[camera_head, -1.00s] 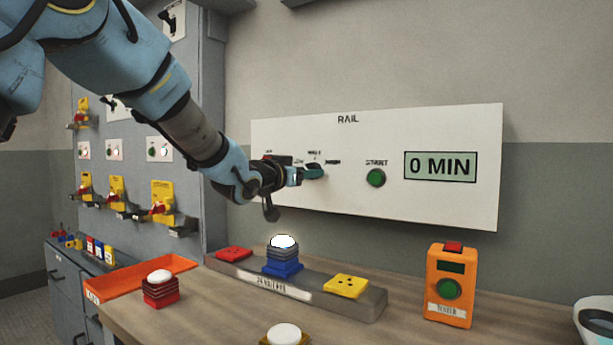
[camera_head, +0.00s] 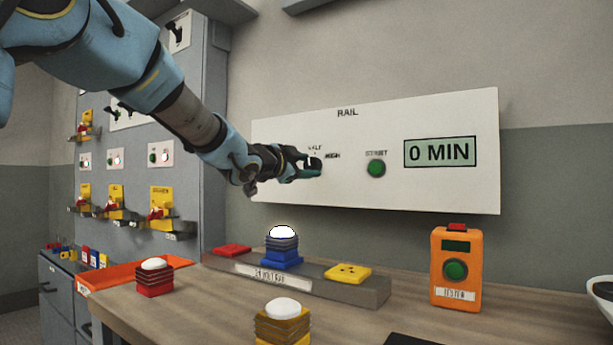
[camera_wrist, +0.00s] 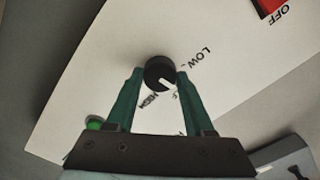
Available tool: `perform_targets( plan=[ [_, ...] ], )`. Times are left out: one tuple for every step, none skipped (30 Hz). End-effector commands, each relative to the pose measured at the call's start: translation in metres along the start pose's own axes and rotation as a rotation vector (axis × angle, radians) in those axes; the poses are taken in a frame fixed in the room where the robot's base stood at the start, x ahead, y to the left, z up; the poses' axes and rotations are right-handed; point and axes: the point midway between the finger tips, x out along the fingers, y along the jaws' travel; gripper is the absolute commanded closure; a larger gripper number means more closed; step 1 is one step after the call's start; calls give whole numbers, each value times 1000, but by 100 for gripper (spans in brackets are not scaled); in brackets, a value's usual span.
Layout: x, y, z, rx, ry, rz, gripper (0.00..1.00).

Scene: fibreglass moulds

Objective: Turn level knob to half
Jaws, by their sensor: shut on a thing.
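The round black level knob (camera_wrist: 157,70) is on the white RAIL panel (camera_head: 440,115). In the wrist view it sits between the green fingertips of my gripper (camera_wrist: 157,82), which is shut on it. Its white pointer slants down and right, toward a label partly hidden by the right finger, of which an F shows. LOW (camera_wrist: 200,57) is to the upper right and HIGH (camera_wrist: 149,101) to the lower left. In the head view the fingers partly cover the knob (camera_head: 315,164), below the HALF label (camera_head: 314,149).
The green START button (camera_head: 376,168) and the 0 MIN display (camera_head: 440,152) are right of the knob. A red OFF part (camera_wrist: 272,8) shows in the wrist view. Below, the bench holds an orange tester (camera_head: 456,268), a grey rail (camera_head: 330,284) and several coloured blocks.

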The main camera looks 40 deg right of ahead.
Motion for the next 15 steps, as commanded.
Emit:
perform_targets(
  plan=[
    [0, 2, 1, 28, 1, 0, 100],
    [0, 2, 1, 43, 0, 0, 100],
    [0, 2, 1, 63, 0, 0, 100],
    [0, 2, 1, 76, 0, 0, 100],
    [0, 2, 1, 87, 0, 0, 100],
    [0, 2, 1, 102, 0, 0, 100],
    [0, 1, 1, 113, 0, 1, 100],
    [0, 1, 1, 121, 0, 1, 100],
    [0, 1, 0, 131, 0, 1, 100],
    [0, 1, 0, 137, 0, 1, 100],
    [0, 1, 0, 142, 0, 0, 100],
    [0, 1, 0, 148, 1, 0, 100],
    [0, 0, 0, 151, 1, 0, 100],
    [0, 0, 0, 154, 1, 0, 100],
    [0, 0, 0, 157, 1, 0, 100]
  ],
)
